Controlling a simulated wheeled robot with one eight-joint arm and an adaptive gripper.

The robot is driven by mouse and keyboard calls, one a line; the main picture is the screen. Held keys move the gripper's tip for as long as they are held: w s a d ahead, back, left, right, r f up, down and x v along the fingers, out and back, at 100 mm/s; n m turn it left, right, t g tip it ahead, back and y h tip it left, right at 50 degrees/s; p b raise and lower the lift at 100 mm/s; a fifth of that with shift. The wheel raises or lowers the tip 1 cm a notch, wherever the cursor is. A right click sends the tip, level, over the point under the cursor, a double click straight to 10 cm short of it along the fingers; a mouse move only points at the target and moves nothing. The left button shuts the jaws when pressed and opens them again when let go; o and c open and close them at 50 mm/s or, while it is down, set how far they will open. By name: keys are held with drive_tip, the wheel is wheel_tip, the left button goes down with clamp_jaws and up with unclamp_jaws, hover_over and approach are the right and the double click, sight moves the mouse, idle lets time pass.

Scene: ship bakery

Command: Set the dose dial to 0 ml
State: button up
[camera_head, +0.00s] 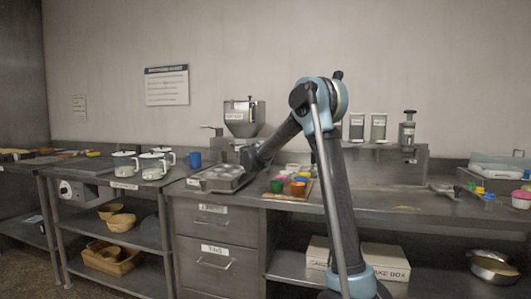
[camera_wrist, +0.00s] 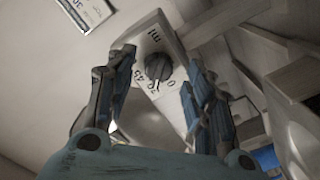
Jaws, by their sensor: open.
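The dose dial (camera_wrist: 158,67) is a round dark knob on a pale panel (camera_wrist: 172,46) marked "ml" with numbers around it, in the upper middle of the wrist view. Which number its pointer meets is too small to tell. My gripper (camera_wrist: 158,59) is open, with one finger to the left of the dial and one to the right; I cannot tell whether either touches it. In the head view my gripper (camera_head: 250,158) is just below the steel hopper machine (camera_head: 244,119), and the dial cannot be made out there.
A muffin tray (camera_head: 222,187) lies on the counter below my gripper. Coloured cups (camera_head: 298,188) stand on a board to its right. A dispenser (camera_head: 407,132) stands at the right.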

drive_tip(key=shift+w+d, duration=0.1)
drive_tip(key=shift+w, duration=0.4)
drive_tip(key=c, duration=1.1)
drive_tip(key=shift+n, duration=4.4)
